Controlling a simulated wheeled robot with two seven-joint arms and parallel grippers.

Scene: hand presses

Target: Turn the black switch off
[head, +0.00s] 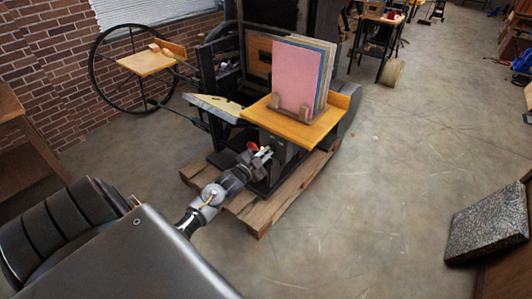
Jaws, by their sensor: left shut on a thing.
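A large dark hand press (229,132) stands on a wooden pallet (262,214) near the brick wall. My left gripper (264,154) is at the front of the press, just below its orange wooden shelf (312,130). Its fingers are shut on a small part there, at the place of the black switch. The switch itself is too small and too covered by the fingers to make out, so its position cannot be told. A small red part (253,146) shows right beside the gripper. My right gripper is not in view.
Pink and blue boards (296,78) stand upright on the shelf above my gripper. A large spoked wheel (94,62) with a small wooden tray is at the left. A dark stone slab (488,222) leans at the right. The concrete floor between is clear.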

